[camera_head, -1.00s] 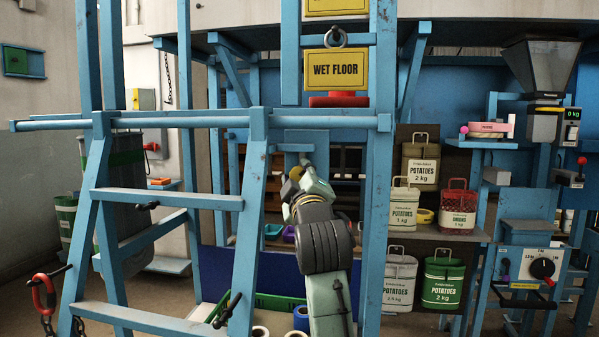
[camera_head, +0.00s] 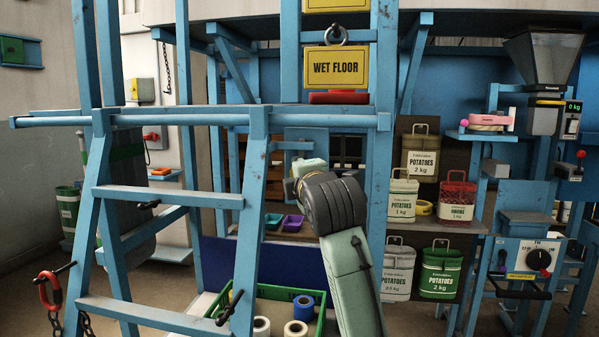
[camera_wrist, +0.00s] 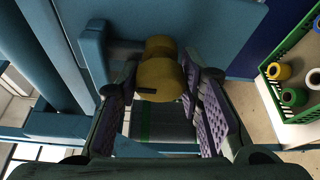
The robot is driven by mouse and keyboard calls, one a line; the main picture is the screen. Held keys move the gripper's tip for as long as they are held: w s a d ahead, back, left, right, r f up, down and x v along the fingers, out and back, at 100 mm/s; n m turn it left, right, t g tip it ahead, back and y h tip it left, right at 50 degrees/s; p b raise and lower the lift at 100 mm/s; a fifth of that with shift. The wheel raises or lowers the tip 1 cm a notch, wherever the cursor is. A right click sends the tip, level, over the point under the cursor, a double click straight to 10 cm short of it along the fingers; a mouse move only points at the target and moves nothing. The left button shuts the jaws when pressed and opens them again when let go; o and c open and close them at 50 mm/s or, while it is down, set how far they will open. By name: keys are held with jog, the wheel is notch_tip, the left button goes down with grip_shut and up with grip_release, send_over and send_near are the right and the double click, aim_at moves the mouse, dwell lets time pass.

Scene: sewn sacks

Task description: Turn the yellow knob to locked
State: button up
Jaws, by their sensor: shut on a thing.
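The yellow knob (camera_wrist: 160,76) shows in the wrist view, rounded, with a short dark mark on its near face. It sits against blue framework. My gripper (camera_wrist: 163,88) has its purple padded fingers on either side of the knob and is shut on it. The contact faces are partly hidden by the fingers. In the head view my arm covers most of the gripper, and I cannot make out the knob clearly there. I see no readable locked mark, so the knob's setting cannot be told.
A blue ladder (camera_head: 165,197) stands close on the left, and a blue upright (camera_head: 378,200) stands right of my arm. A green crate (camera_head: 322,325) with several tape rolls lies below; it also shows in the wrist view (camera_wrist: 285,55). Potato sacks (camera_head: 441,270) stand on shelves at right.

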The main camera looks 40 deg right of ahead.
dwell(0.4)
jog(key=o, duration=1.2)
jog(key=shift+s, duration=0.1)
jog(key=v, duration=1.1)
jog(key=shift+s+a+r, duration=0.15)
jog(key=shift+s+a, duration=0.15)
jog(key=shift+a, duration=0.05)
